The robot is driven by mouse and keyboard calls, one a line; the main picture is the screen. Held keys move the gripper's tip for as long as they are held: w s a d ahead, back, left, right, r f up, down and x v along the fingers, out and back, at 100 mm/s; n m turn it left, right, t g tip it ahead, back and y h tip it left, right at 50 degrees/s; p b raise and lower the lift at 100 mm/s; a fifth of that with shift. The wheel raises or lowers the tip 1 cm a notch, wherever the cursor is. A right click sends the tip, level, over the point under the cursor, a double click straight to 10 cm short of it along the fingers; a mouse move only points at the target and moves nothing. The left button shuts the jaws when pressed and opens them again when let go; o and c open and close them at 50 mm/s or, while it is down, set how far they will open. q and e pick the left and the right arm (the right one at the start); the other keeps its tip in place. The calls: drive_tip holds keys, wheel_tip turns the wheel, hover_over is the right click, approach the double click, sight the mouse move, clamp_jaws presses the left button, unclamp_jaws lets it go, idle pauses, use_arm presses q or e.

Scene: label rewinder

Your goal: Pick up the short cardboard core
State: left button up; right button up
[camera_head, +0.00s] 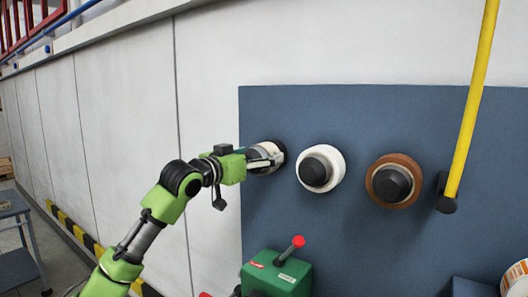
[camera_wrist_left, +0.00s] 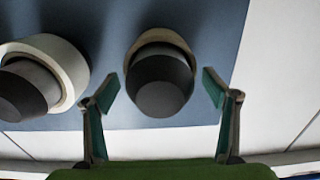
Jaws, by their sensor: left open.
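The short cardboard core appears to be the thin tan ring (camera_wrist_left: 160,37) around a dark hub (camera_wrist_left: 160,85) in the left wrist view. Most of the ring is hidden behind the hub. In the head view this is the leftmost position on the blue panel (camera_head: 340,225), and my gripper largely covers it. My left gripper (camera_head: 266,156) is open in front of it. In the left wrist view its fingertips (camera_wrist_left: 158,90) are spread on either side of the hub, with nothing held. My right gripper is not in view.
A white roll (camera_head: 333,156) on a dark hub is close to the right of my left gripper. A brown roll (camera_head: 415,165) is farther right, beside a slanted yellow bar (camera_head: 472,100). A green box (camera_head: 290,272) with a red-knobbed lever is below.

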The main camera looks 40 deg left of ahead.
use_arm(q)
drive_tip(key=shift+w+f, duration=0.1)
drive_tip(key=shift+w, duration=0.1)
drive_tip(key=c, duration=1.2)
